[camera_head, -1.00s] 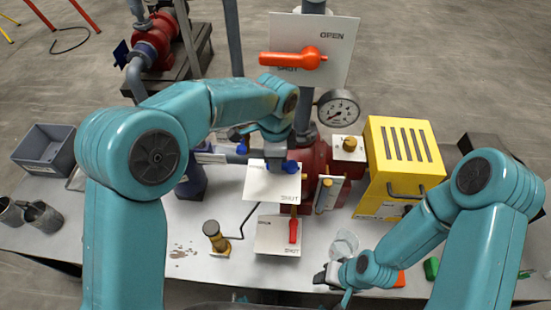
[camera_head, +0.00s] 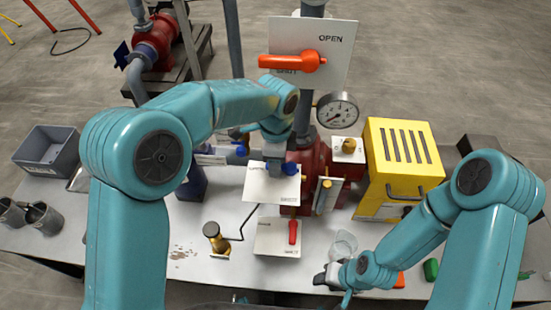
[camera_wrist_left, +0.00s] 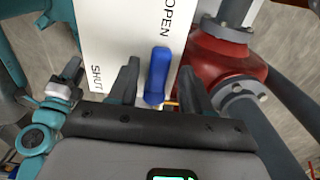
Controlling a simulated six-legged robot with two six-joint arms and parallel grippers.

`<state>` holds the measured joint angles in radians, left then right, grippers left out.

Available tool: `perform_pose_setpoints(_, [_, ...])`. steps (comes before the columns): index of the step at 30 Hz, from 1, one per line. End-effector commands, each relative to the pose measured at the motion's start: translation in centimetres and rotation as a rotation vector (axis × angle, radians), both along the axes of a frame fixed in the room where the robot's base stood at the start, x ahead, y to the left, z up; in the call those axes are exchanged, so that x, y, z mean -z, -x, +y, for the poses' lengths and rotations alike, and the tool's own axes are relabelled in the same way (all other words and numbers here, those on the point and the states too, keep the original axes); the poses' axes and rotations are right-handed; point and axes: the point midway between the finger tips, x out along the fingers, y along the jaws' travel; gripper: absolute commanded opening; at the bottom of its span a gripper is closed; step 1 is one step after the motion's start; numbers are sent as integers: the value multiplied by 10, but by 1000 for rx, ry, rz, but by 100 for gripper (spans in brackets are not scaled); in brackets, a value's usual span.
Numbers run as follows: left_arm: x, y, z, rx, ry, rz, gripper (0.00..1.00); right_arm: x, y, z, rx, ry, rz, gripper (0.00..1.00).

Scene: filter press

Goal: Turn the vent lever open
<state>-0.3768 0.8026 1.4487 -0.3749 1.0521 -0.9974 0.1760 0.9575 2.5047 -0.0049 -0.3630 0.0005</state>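A blue lever (camera_wrist_left: 158,76) stands in front of a white plate (camera_wrist_left: 115,45) marked OPEN and SHUT in the left wrist view. My left gripper (camera_wrist_left: 157,88) is open, with one finger on each side of the lever and narrow gaps beside it. In the head view the same plate (camera_head: 268,186) lies below my left gripper (camera_head: 275,152), whose fingertips are largely hidden. The blue lever's end (camera_head: 290,168) shows at the plate's upper right. My right gripper (camera_head: 333,276) is low over the bench, its fingers too small to judge.
A large orange lever (camera_head: 292,62) sits on an upper OPEN/SHUT plate. A small red lever (camera_head: 293,231) is on a lower plate. A pressure gauge (camera_head: 338,110), yellow box (camera_head: 402,160) and red pump body (camera_head: 310,160) stand close by. A brass-topped post (camera_head: 214,236) stands front left.

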Motion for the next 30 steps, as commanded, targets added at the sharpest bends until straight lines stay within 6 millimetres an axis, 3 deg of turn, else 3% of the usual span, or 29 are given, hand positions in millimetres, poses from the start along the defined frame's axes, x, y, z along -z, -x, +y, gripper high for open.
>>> perform_pose_setpoints(8, [-7,0,0,-1,-1,-1,49,2,0,0,0,0,0,43])
perform_pose_setpoints(11, [-24,-1,0,-1,1,-3,49,5,0,0,0,0,0,43])
perform_pose_setpoints(24, [-136,0,-1,-1,0,-2,49,6,0,0,0,0,0,43])
perform_pose_setpoints(30, [-160,0,-1,1,-1,0,49,3,0,0,0,0,0,43])
